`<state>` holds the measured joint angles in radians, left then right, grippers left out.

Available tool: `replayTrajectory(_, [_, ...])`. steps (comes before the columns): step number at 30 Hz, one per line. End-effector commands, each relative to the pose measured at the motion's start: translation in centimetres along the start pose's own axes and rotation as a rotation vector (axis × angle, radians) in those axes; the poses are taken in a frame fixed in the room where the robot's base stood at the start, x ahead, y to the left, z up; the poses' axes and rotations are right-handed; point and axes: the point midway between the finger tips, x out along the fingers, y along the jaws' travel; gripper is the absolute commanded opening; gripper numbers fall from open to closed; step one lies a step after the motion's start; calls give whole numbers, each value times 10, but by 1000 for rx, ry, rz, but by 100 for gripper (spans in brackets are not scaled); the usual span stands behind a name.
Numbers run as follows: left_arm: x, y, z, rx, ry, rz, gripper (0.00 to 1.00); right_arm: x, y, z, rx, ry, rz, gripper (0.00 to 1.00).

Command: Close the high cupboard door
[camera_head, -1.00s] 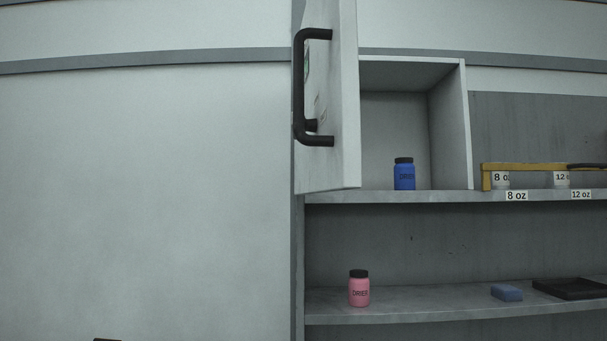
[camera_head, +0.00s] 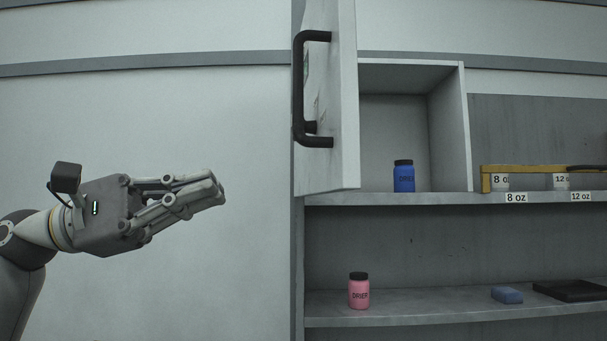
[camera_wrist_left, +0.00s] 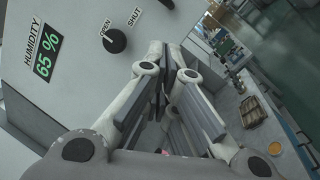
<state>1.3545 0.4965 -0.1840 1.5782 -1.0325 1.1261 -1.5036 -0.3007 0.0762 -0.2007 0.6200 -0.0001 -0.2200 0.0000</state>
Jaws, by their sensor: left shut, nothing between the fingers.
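The high cupboard door (camera_head: 345,120) stands open, swung out toward me at the left side of the cupboard. It has a black bar handle (camera_head: 299,88). The cupboard (camera_head: 450,125) is open to view, with a blue jar (camera_head: 404,177) with a black lid inside. My left gripper (camera_head: 218,190) is shut and empty, left of the door and lower than the handle, apart from both. In the left wrist view its fingers (camera_wrist_left: 172,62) are close together, near a pale panel with a humidity display (camera_wrist_left: 45,58) and an OPEN/SHUT knob (camera_wrist_left: 115,40). My right gripper is not in view.
Below the cupboard, a shelf (camera_head: 420,306) holds a pink jar (camera_head: 359,291), a blue block (camera_head: 507,295) and a dark flat item (camera_head: 572,289). A yellow rack (camera_head: 530,168) with labelled cups stands right of the cupboard. The wall left of the door is bare.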

Motion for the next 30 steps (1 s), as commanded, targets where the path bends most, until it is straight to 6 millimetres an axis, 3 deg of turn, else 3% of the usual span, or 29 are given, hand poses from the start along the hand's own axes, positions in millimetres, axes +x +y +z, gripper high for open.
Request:
replayTrajectory(1, [-1, 5, 13, 104, 33, -60, 0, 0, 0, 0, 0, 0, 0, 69])
replayTrajectory(6, [-8, 9, 34, 327, 115, -207, 0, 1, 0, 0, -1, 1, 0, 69])
replayTrajectory(13, [-5, 8, 38, 398, 142, -261, 0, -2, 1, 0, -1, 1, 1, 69])
replayTrajectory(30, [100, -14, 20, 391, 137, -258, 0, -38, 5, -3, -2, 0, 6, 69])
